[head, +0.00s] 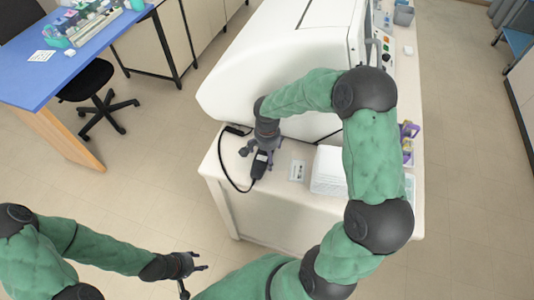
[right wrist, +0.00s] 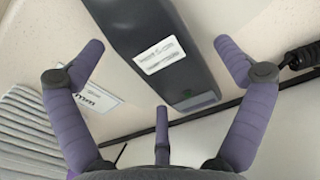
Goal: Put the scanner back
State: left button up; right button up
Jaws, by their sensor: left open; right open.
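The scanner (head: 259,164) is a dark handheld device lying on the white bench (head: 275,213) near its left front corner. In the right wrist view, the scanner (right wrist: 165,40) shows a white label and a small green mark. My right gripper (head: 258,158) is open over the scanner, with a finger on either side of it in the wrist view; I cannot tell if they touch it. My left gripper (head: 196,281) is open and empty, low in front of the bench.
A black cable (head: 222,168) loops over the bench edge. A large white machine (head: 275,75) stands behind. A white stack (head: 328,172) and a printed card (head: 297,170) lie right of the scanner. A blue table (head: 40,75) and black chair (head: 88,82) stand at left.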

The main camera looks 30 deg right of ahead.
jog(key=shift+r, duration=0.1)
jog(key=shift+r, duration=0.3)
notch_tip(320, 180, up, 12)
jog(key=p, duration=0.1)
jog(key=shift+f+p, duration=0.2)
jog(key=shift+p, duration=0.15)
jog(key=shift+f, duration=0.1)
